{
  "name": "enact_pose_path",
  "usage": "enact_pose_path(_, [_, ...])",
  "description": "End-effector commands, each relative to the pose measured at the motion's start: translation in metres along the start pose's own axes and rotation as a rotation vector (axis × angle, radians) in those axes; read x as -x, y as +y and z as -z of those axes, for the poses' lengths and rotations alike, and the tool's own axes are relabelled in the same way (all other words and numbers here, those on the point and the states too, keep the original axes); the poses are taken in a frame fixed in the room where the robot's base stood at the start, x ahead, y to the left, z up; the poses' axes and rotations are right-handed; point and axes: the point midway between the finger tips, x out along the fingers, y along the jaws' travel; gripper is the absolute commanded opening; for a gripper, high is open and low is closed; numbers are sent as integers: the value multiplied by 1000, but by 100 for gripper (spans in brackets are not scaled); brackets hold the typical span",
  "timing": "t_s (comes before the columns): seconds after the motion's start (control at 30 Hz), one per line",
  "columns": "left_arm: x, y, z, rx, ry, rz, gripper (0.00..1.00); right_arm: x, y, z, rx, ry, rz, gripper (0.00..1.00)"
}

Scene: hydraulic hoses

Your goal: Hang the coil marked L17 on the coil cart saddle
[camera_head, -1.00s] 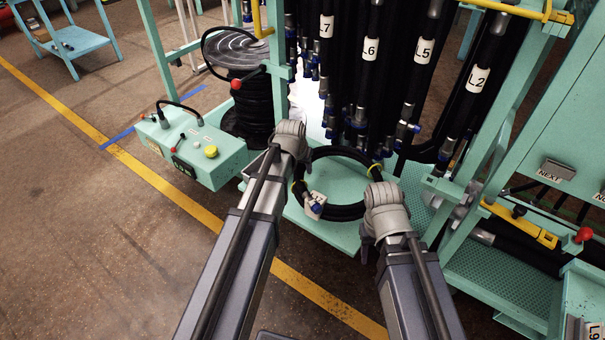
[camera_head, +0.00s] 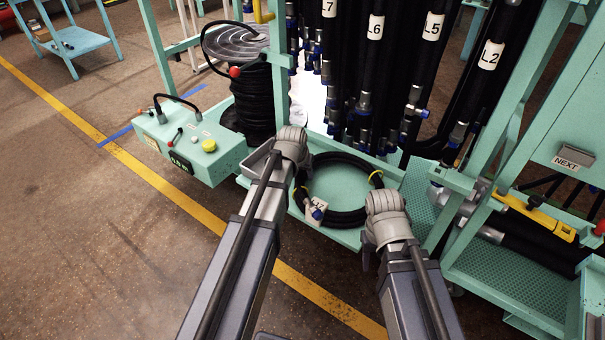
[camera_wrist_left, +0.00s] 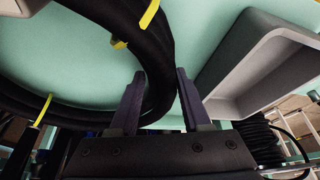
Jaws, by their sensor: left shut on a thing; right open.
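The coil (camera_head: 345,217) is a black hose ring with yellow ties, in front of the pale green shelf in the head view. A white tag (camera_head: 317,210) hangs at its lower left; its marking begins with L, the rest is not readable. My left gripper (camera_head: 292,148) is at the ring's left side, its fingertips hidden in the head view. I cannot pick out the saddle with certainty.
Hoses labelled L6 (camera_head: 375,27), L5 (camera_head: 432,27) and L2 (camera_head: 490,55) hang behind the coil. A control box (camera_head: 190,143) and a stack of black hose (camera_head: 252,105) stand at left. A green frame with a perforated shelf (camera_head: 500,268) is at right.

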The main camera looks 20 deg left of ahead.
Motion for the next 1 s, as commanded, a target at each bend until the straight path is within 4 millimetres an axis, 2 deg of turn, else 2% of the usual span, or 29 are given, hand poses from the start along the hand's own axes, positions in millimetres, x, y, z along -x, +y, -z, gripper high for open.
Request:
enact_pose_path(0.27, [-1,0,0,3,2,-2,0,-1,0,0,0,0,0,50])
enact_pose_path(0.3, [-1,0,0,0,0,0,49,-1,0,0,0,0,-1,50])
enact_pose_path(0.57, [0,0,0,0,0,0,77,0,0,0,0,0,0,50])
enact_pose_path(0.93, [-4,0,-2,0,0,0,77,-4,0,0,0,0,-1,50])
enact_pose_path(1.0, [3,0,0,0,0,0,77,3,0,0,0,0,0,50])
